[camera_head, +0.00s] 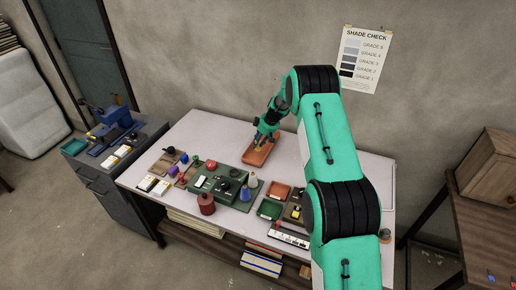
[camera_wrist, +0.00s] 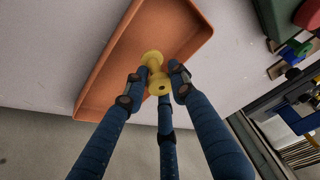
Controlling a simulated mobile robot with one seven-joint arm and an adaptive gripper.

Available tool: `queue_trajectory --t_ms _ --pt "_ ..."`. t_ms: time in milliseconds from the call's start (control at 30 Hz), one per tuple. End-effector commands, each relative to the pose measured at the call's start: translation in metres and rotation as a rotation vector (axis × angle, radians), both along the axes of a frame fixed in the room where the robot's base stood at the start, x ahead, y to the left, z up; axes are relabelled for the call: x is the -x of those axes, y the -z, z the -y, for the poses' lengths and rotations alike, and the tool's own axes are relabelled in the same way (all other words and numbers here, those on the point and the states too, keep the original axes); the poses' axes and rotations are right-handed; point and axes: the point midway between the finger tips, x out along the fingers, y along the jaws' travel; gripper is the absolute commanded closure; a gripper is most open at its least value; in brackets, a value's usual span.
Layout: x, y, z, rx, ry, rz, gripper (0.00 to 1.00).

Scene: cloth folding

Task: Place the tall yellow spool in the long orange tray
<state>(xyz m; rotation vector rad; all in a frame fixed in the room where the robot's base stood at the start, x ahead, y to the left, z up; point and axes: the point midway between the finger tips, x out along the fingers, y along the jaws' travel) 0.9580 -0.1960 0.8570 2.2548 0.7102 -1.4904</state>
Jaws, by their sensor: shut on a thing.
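The tall yellow spool (camera_wrist: 154,60) is between the blue fingers of my gripper (camera_wrist: 158,80) in the wrist view. My gripper is shut on it, and the fingers cover part of its middle. In the head view my gripper (camera_head: 262,138) is over the long orange tray (camera_head: 250,160) at the back of the table, and a little yellow of the spool (camera_head: 258,148) shows. I cannot tell whether the spool touches the tray floor.
The white table (camera_head: 195,130) is clear around the tray's left and back.

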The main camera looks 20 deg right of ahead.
Motion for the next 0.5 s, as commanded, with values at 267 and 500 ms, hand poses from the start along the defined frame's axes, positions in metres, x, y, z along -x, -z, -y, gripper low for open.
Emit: queue_trajectory --t_ms 267,500 --pt "0.001 0.024 0.000 0.000 0.000 -0.001 0.94" --pt "0.000 0.035 0.000 0.000 0.000 0.001 0.94"
